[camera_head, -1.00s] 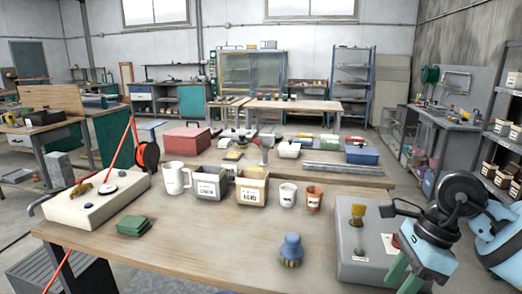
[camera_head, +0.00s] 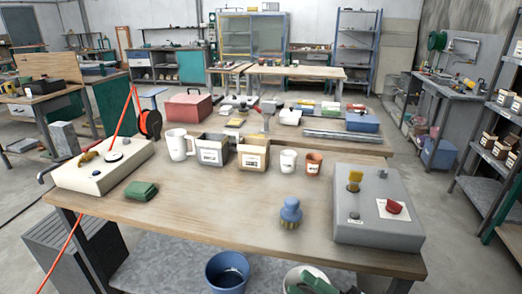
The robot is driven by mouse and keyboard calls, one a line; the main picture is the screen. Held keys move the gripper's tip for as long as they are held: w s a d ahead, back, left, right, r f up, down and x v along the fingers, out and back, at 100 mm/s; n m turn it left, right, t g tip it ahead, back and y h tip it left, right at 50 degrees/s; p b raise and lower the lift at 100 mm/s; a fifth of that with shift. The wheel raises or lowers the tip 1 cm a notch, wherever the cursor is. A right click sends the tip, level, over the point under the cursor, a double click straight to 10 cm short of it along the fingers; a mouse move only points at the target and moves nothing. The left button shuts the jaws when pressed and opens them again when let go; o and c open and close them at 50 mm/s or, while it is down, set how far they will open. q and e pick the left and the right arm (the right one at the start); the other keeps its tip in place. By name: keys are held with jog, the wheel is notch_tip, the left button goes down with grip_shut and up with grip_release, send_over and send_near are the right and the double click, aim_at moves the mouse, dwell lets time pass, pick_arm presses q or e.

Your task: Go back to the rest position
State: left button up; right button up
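Neither of my grippers shows clearly in the head view now, and I can make out no fingertips. The workbench (camera_head: 210,210) stands in front of me. On it are a cream control box (camera_head: 85,175) at the left, a folded green pad (camera_head: 140,190), a blue-handled brush (camera_head: 291,213) and a grey box with a red switch (camera_head: 378,228) at the right.
A white mug (camera_head: 178,145), a grey bin (camera_head: 213,150), a tan bin (camera_head: 253,155), a white cup (camera_head: 287,162) and an orange cup (camera_head: 313,163) line the bench's far edge. Below the front edge are a blue bucket (camera_head: 227,270) and a white bucket (camera_head: 290,276).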

jog(key=s+d+f+m+t+h, duration=0.2)
jog(key=s+d+f+m+h, duration=0.2)
jog(key=f+m+h, duration=0.45)
jog(key=s+d+f+m+t+h, duration=0.2)
jog(key=s+d+f+m+h, duration=0.15)
jog(key=f+m+h, duration=0.45)
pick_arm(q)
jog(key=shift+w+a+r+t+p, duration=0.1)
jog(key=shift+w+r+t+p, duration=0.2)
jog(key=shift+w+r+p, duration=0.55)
pick_arm(e)
jog(key=s+d+f+m+g, duration=0.4)
jog(key=s+f+m+g, duration=0.2)
jog(key=s+f+m, duration=0.3)
jog(key=s+f, duration=0.3)
jog(key=s, duration=0.3)
jog(key=shift+s+f+h, duration=0.25)
jog(key=shift+f+h, duration=0.05)
jog(key=shift+h, duration=0.05)
